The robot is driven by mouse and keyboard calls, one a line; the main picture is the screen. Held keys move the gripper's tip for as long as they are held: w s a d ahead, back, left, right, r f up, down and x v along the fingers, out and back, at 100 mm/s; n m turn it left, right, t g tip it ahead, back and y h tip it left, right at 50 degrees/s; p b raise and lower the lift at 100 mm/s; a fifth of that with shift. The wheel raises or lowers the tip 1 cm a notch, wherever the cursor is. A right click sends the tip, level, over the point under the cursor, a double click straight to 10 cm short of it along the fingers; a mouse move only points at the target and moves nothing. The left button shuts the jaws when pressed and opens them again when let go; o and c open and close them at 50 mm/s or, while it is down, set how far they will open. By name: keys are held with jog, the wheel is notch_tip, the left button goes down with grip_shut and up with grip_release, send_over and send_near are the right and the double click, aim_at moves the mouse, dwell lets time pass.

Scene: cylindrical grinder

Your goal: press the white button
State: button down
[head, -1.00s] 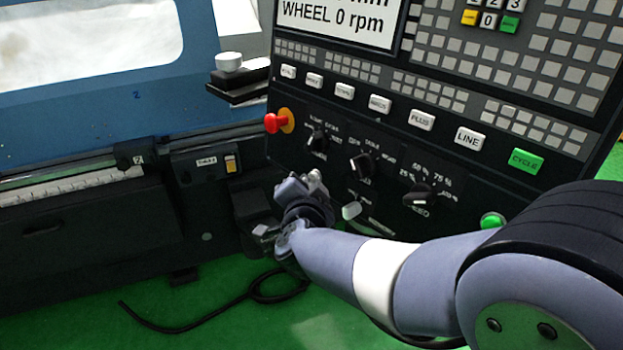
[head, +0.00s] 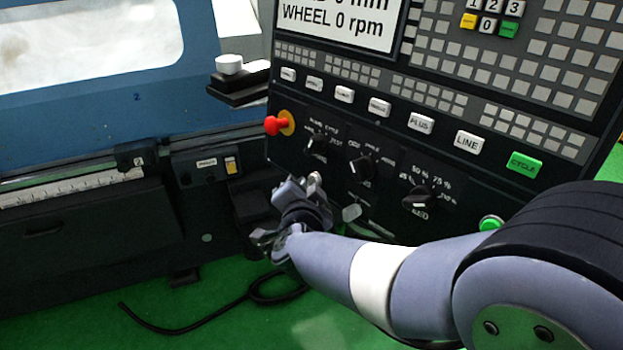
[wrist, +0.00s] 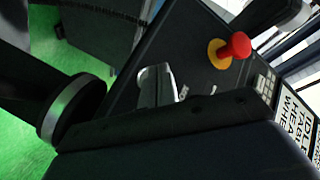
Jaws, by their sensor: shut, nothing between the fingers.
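A row of white labelled buttons crosses the machine's control panel in the head view, among them the LINE button (head: 467,141) and the PLUS button (head: 421,123). A round white cap (head: 229,64) sits on a black block at the machine's left. The frames do not show which of these is the task's white button. My gripper (head: 312,181) is shut and empty, low in front of the panel's lower left. It is below the white row and apart from it. In the wrist view, my gripper's grey fingers (wrist: 157,86) point towards the dark panel.
A red emergency knob (head: 277,124) sticks out above my gripper and shows in the wrist view (wrist: 235,46). Black rotary knobs (head: 361,167) and a small pale lever (head: 351,212) are right of my gripper. A black cable (head: 190,328) lies on the green floor.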

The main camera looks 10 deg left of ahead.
jog(key=shift+s+a, duration=0.15)
jog(key=shift+s, duration=0.05)
jog(key=s+a+p, duration=0.1)
jog(key=s, duration=0.1)
jog(key=s+a+r+p, duration=0.1)
jog(key=s+a, duration=0.1)
jog(key=shift+p, duration=0.3)
jog(key=shift+w+d+f, duration=0.1)
dwell(0.7)
jog(key=shift+s+a+r+p, duration=0.2)
jog(key=shift+s+a+p, duration=0.1)
jog(key=shift+s+a, duration=0.45)
jog(key=shift+s+a+r+p, duration=0.25)
jog(key=shift+s+a, duration=0.2)
jog(key=shift+s, duration=0.45)
jog(key=shift+w+f, duration=0.1)
